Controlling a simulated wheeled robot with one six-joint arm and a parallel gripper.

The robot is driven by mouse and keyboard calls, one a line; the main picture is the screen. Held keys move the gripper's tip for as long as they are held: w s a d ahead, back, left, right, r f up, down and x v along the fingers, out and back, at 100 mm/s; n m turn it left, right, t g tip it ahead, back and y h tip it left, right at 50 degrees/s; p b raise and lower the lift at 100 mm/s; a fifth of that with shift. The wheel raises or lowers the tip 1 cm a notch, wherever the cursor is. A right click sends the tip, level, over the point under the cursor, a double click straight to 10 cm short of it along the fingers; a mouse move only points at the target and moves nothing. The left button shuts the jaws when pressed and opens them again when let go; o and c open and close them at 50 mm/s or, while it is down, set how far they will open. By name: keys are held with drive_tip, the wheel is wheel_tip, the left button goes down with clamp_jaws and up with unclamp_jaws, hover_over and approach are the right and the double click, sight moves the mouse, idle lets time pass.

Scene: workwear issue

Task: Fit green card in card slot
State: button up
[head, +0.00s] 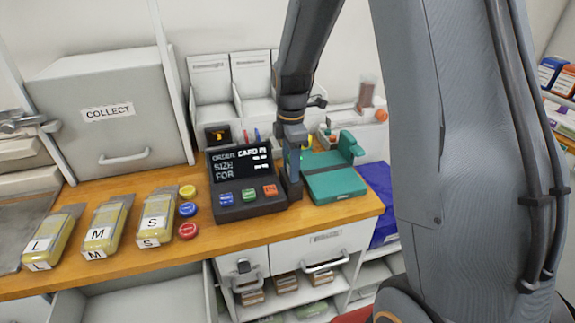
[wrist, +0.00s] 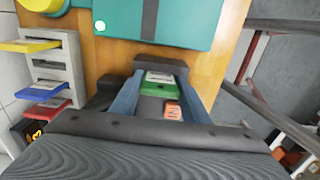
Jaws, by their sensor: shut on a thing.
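The green card (wrist: 156,88), with a white label, lies between the two fingers of my gripper (wrist: 160,80) in the wrist view. My gripper is shut on it. The card's far end is at a dark raised block (wrist: 160,64); I cannot tell whether it is inside a slot there. In the head view my gripper (head: 292,192) points down at the right end of the dark order terminal (head: 248,206), which has a lit screen and blue, green and orange buttons. The card and slot are hidden by the gripper there. An orange button (wrist: 172,110) shows below the card in the wrist view.
A teal case (head: 335,186) stands close right of the gripper. A rack with yellow, red and blue cards (wrist: 48,88) is at the left of the wrist view. Yellow packs (head: 106,226) and round buttons (head: 188,209) lie left of the terminal. The counter's front edge is near.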

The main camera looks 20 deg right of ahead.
idle(0.4)
drive_tip(key=o, duration=1.1)
drive_tip(key=shift+r, duration=0.1)
drive_tip(key=shift+r+p, duration=3.25)
drive_tip(key=shift+r, duration=1.2)
drive_tip(key=shift+s+f, duration=0.1)
